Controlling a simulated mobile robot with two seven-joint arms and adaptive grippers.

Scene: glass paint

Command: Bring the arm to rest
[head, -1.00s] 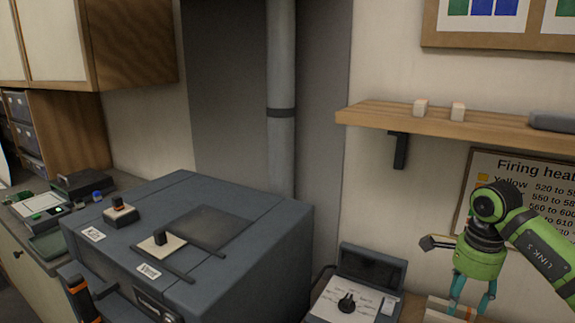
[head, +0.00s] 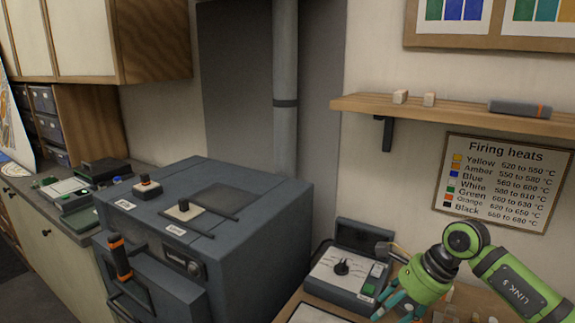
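My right arm comes in from the lower right in the head view. My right gripper (head: 397,309), green with teal fingers, points down over the wooden bench beside the control box. Its fingers look parted, with nothing seen between them; the tips are close to the bottom edge of the picture. My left gripper is not in view.
A grey control box (head: 345,277) with a dial stands left of the gripper. The large dark kiln (head: 245,250) stands further left. A wooden shelf (head: 460,119) with small blocks and a firing heats chart (head: 502,183) are on the wall behind the arm.

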